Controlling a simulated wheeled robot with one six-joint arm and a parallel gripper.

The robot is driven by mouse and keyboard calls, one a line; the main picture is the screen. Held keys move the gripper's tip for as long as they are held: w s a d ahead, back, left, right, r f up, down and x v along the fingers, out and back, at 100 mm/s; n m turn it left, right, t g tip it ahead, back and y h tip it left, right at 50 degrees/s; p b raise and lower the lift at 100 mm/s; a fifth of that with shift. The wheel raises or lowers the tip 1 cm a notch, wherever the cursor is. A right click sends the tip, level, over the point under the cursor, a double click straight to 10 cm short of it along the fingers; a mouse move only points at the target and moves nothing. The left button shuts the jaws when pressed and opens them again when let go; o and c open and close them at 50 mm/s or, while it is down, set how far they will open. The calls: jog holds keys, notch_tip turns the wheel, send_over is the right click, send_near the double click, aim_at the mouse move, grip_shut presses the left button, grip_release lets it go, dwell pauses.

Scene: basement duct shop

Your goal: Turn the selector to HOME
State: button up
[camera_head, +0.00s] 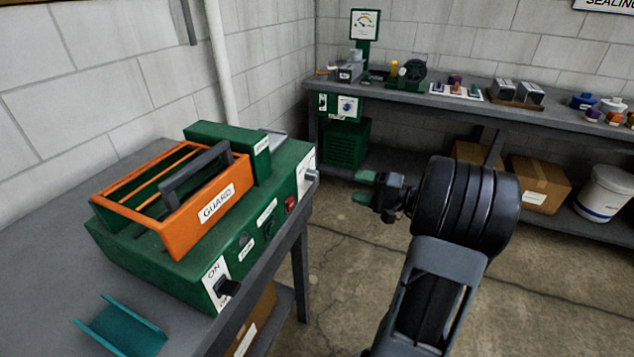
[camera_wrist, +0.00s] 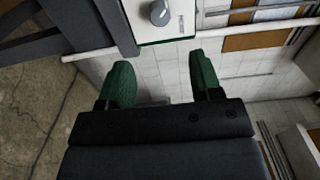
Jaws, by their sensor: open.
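A grey selector knob (camera_head: 312,175) sits on a white plate on the right end of the green machine (camera_head: 165,250). The wrist view shows the knob (camera_wrist: 160,13) at the top edge, on its white plate (camera_wrist: 152,36), partly cut off. A small label (camera_wrist: 181,23) beside it is too small to read. The knob's pointing direction is not clear. My gripper (camera_head: 362,187) has green fingertips and is open and empty. It is to the right of the knob and apart from it. Both fingers show in the wrist view (camera_wrist: 160,68), with a gap between them.
The machine stands on a grey bench (camera_head: 50,250), with an orange guard (camera_head: 195,226) on top. A teal channel piece (camera_head: 128,332) lies in front. A back bench (camera_head: 450,103) holds several tools and parts. Cardboard boxes (camera_head: 540,181) and a white bucket (camera_head: 603,193) sit below. Floor between benches is clear.

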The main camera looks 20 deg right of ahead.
aim_at(317, 177)
jog(key=p+x, duration=0.1)
jog(key=x, duration=1.1)
jog(key=shift+w+a, duration=0.1)
jog(key=shift+a, duration=0.05)
jog(key=c, duration=0.9)
